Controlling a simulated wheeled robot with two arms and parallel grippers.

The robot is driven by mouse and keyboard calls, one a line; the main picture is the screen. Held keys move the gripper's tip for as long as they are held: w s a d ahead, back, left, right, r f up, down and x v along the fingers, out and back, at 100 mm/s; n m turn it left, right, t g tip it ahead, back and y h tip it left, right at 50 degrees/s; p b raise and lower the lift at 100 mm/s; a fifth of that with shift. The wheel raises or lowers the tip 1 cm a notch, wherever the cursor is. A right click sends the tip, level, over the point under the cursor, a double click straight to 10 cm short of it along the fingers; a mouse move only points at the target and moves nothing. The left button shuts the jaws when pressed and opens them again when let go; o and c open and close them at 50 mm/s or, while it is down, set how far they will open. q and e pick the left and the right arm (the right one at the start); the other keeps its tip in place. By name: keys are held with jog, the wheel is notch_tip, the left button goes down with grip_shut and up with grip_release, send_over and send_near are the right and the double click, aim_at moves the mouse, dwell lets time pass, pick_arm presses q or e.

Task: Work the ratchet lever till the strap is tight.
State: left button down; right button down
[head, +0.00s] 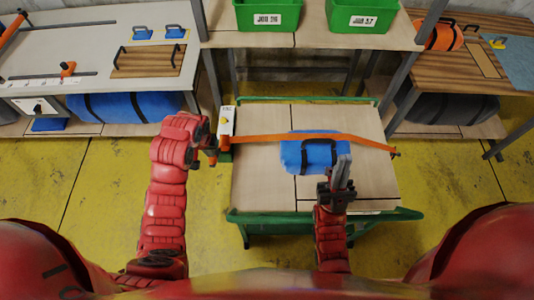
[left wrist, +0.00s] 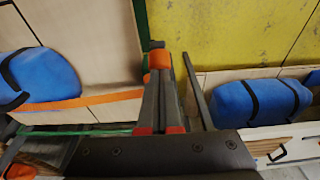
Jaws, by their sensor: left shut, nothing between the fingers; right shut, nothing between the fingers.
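An orange strap (head: 290,137) runs across a blue roll (head: 312,152) with black bands on a green-framed cart (head: 262,190). The strap's left end meets a white labelled unit (head: 227,121) at the cart's left edge; its right end is at the right edge. Small orange parts sit beside the unit; I cannot make out the lever's angle. My left gripper (head: 211,144) is shut and empty, close beside these parts. In the left wrist view its fingers (left wrist: 158,75) point at an orange piece (left wrist: 159,60); contact is unclear. My right gripper (head: 342,168) is shut and empty, over the roll's right side.
Two green bins (head: 268,15) stand on a shelf behind the cart. A bench (head: 100,45) is at the left with another blue roll (head: 125,106) beneath it. A wooden bench (head: 475,70) is at the right. Yellow floor (head: 70,175) is clear around the cart's sides.

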pick_arm(q)
jog(key=shift+r, duration=0.15)
notch_tip(320, 180, up, 5)
jog(key=p, duration=0.4)
dwell(0.6)
